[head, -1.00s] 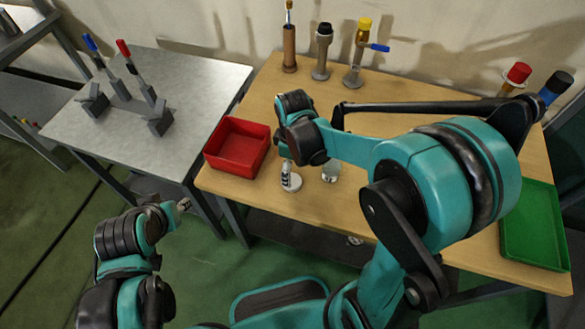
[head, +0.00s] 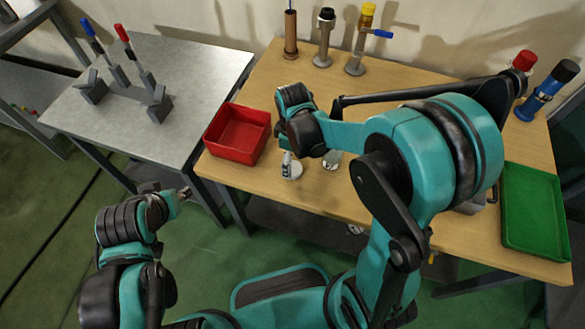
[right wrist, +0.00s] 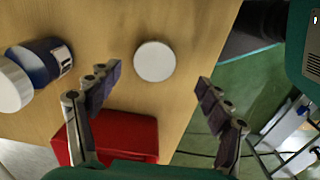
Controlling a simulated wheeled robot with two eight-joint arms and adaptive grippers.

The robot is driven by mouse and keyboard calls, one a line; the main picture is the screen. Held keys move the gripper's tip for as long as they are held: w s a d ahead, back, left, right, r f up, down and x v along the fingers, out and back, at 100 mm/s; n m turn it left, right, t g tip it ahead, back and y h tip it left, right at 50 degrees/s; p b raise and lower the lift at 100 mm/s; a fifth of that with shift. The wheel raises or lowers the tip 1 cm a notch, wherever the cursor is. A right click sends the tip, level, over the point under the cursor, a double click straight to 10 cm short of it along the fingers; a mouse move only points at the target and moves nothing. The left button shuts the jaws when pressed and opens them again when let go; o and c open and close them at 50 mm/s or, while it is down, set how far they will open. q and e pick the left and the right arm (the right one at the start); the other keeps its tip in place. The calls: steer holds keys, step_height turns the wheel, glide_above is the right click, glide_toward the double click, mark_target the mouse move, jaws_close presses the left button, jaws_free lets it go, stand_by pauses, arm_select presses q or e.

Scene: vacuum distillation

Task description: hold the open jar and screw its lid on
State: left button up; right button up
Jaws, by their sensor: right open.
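The lid is a white round disc (head: 293,172) flat on the wooden table. In the right wrist view the lid (right wrist: 155,61) lies below and between my spread fingers, not gripped. My right gripper (head: 287,163) is just above it, pointing down, open and empty; its fingers show in the right wrist view (right wrist: 158,95). In the right wrist view the jar (right wrist: 42,62) is at the left, dark blue with a white round part. My left gripper (head: 185,193) is off the table, too small to read.
A red bin (head: 238,135) stands left of my right gripper, close by. A green tray (head: 533,210) is at the right. Several tools and holders line the back edge, and a blue bottle (head: 546,92) stands at the back right. A grey side table (head: 180,75) is at the left.

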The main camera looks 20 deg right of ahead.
steer(key=f+b, duration=0.1)
steer(key=f, duration=0.2)
steer(key=f+b, duration=0.1)
steer(key=f, duration=0.1)
steer(key=shift+w+f+b, duration=0.1)
steer(key=shift+w+b, duration=0.2)
steer(key=shift+w, duration=0.1)
steer(key=c, duration=0.8)
